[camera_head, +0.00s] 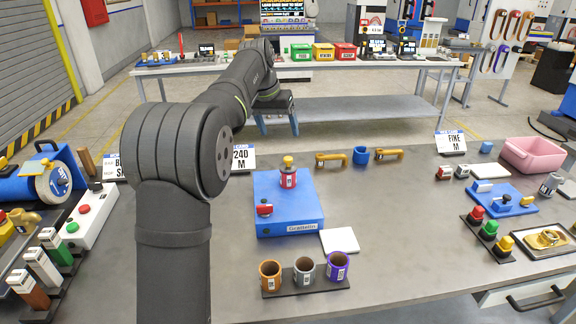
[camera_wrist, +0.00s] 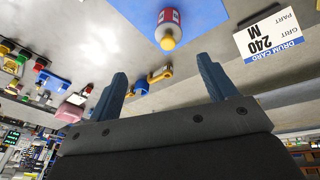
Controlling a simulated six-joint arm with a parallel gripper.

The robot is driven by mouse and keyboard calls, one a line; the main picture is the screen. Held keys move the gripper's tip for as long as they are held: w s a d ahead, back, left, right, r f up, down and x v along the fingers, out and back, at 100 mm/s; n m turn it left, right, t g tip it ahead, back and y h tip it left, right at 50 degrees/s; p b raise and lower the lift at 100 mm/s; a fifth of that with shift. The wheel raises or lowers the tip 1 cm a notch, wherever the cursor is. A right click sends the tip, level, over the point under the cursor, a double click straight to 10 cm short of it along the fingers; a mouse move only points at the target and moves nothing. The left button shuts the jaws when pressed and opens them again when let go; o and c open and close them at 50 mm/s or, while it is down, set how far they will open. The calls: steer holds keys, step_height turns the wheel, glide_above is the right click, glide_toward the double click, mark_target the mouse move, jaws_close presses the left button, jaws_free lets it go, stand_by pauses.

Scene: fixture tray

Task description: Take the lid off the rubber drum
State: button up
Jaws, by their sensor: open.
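A small drum with a red label (camera_head: 288,180) stands upright on a blue block in the middle of the table. It carries a lid with a yellow knob (camera_head: 288,160). In the wrist view the drum (camera_wrist: 169,19) appears upside down at the top, its yellow knob (camera_wrist: 168,43) towards my gripper. My gripper (camera_head: 279,130) is open and empty, behind and above the drum in the head view. In the wrist view its two blue fingers (camera_wrist: 160,68) are spread, with the knob beyond the gap between them, apart from both. The lid's rim is too small to make out.
The blue block (camera_head: 262,222) also bears a small red part (camera_head: 265,209). A white square pad (camera_head: 340,241) and a rack (camera_head: 310,284) of three open cups lie in front. Yellow handles (camera_head: 331,159) and a blue cup (camera_head: 361,155) lie behind. A drum card (camera_head: 242,157) stands left.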

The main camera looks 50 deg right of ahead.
step_height(320, 180, up, 3)
steer(key=w+m, duration=0.1)
steer(key=m, duration=0.2)
glide_toward(287, 158)
steer(key=shift+m+t, duration=0.3)
steer(key=shift+m, duration=0.1)
steer(key=x, duration=0.5)
steer(key=shift+s+a+f, duration=0.1)
steer(key=shift+s+a, duration=0.05)
steer(key=shift+a, duration=0.05)
steer(key=x, duration=0.5)
steer(key=shift+s+f, duration=0.1)
steer(key=shift+s, duration=0.1)
steer(key=c, duration=1.1)
steer(key=shift+o, duration=0.2)
steer(key=shift+d, duration=0.1)
